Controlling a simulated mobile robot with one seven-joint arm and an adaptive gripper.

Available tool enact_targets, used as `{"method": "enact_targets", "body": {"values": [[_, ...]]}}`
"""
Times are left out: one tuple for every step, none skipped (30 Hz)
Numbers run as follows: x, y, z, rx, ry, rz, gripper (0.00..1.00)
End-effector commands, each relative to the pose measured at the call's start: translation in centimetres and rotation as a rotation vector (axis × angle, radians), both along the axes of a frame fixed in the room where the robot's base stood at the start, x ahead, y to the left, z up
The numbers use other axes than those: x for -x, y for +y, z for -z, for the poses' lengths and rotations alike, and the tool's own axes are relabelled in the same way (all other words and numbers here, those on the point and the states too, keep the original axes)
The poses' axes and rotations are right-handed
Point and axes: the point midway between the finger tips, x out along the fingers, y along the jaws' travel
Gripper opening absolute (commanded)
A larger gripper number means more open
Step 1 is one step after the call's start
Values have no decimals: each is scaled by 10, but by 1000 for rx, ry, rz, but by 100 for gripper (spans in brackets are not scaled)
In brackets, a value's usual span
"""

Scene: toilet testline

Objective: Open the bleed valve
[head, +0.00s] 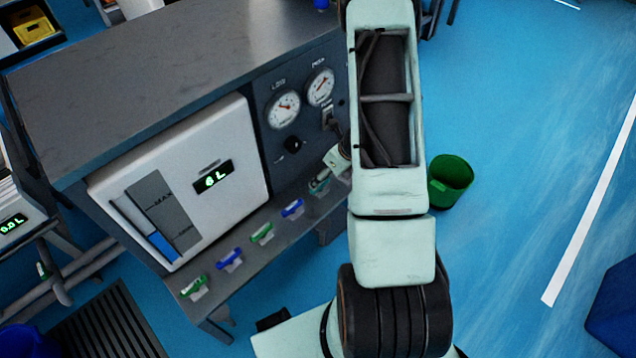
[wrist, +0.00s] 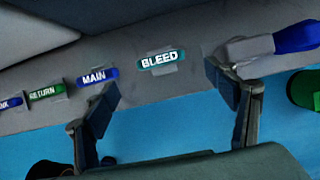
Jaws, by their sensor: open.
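The bleed valve is a small teal handle (wrist: 160,60) labelled BLEED, on a pale mount on the grey ledge in the wrist view. In the head view the teal handle (head: 319,183) is at the far right end of the handle row, beside my gripper. My gripper (wrist: 165,92) is open, with one dark finger to the left of the bleed handle and one to the right. Nothing is between the fingers in front of the handle, and no contact shows. In the head view my arm partly hides the gripper.
The blue MAIN handle (wrist: 94,78) is close beside my left finger. The green RETURN handle (wrist: 46,93) is further left. A blue-and-pale part (wrist: 296,38) is near the right finger. Gauges (head: 284,110) sit on the panel above. A green bucket (head: 450,181) stands on the floor.

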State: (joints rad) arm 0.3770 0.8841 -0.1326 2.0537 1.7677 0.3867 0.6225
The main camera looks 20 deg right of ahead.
Motion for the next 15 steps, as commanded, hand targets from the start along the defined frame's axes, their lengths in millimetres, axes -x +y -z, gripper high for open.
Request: {"method": "enact_targets", "body": {"values": [[-4, 2, 14, -1, 1, -3, 78], [-6, 3, 20, -1, 3, -3, 78], [-9, 4, 27, -1, 1, -3, 78], [-11, 5, 32, -1, 1, -3, 78], [-13, 6, 37, 0, 1, -4, 78], [-16, 6, 43, 1, 1, -3, 78], [-17, 7, 48, 1, 1, -3, 78], [-19, 7, 52, 1, 1, -3, 78], [-21, 8, 56, 1, 0, -3, 78], [-23, 8, 60, 1, 0, -3, 78], [-24, 9, 63, 1, 0, -3, 78], [-25, 9, 65, 1, 0, -3, 78], [-26, 10, 67, 1, 0, -3, 78], [-27, 10, 69, 1, 0, -3, 78], [-28, 10, 70, 2, -1, -2, 78]]}}
